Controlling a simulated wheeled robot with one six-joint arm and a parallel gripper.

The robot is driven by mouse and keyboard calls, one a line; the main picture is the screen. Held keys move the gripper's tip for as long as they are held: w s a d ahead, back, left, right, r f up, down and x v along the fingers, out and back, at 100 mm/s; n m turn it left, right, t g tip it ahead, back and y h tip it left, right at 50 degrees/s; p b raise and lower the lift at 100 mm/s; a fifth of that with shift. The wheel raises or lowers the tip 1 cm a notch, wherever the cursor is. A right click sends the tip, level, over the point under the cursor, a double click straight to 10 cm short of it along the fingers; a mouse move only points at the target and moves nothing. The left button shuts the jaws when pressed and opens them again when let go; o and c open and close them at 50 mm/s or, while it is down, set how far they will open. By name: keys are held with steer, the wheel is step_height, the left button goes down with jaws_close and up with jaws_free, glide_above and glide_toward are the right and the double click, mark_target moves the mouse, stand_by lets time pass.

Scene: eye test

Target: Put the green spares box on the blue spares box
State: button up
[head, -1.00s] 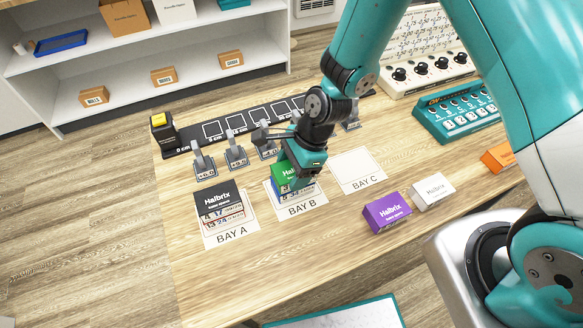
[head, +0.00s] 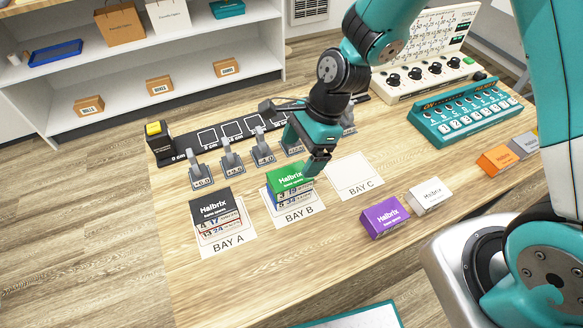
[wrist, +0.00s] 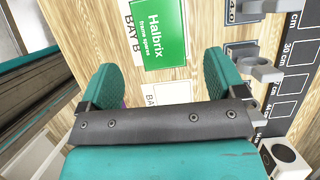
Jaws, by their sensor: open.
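The green spares box (head: 290,179) lies flat, lid up, on top of a low stack at the BAY B card (head: 299,215). Below it show narrow front faces with number labels, the upper one edged in blue; I cannot tell clearly whether this is the blue spares box. No other blue spares box shows on the bench. In the wrist view the green box (wrist: 160,30) lies beyond my fingers, apart from them. My gripper (head: 314,160) is open and empty, just above and right of the green box. Both fingers (wrist: 158,82) show spread in the wrist view.
A black-topped stack (head: 211,203) stands at BAY A, left. The BAY C card (head: 354,177) is bare. A purple box (head: 385,217) and a white box (head: 430,195) lie at front right. Grey clamp-like fixtures (head: 231,160) and a black ruler strip (head: 185,160) lie behind the bays.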

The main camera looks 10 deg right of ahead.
steer(key=s+d+r+n, duration=0.1)
steer(key=s+r+n, duration=0.1)
steer(key=r+n, duration=0.35)
steer(key=s+d+r+n, duration=0.1)
steer(key=s+r+n, duration=0.2)
steer(key=r, duration=0.5)
steer(key=s+d+r+n, duration=0.1)
steer(key=s+r+n, duration=0.6)
steer(key=s+n, duration=0.3)
steer(key=n, duration=0.4)
steer(key=shift+s+d+r+t, duration=0.15)
steer(key=shift+s+d+t, duration=0.15)
steer(key=shift+t, duration=0.1)
steer(key=shift+a, duration=0.1)
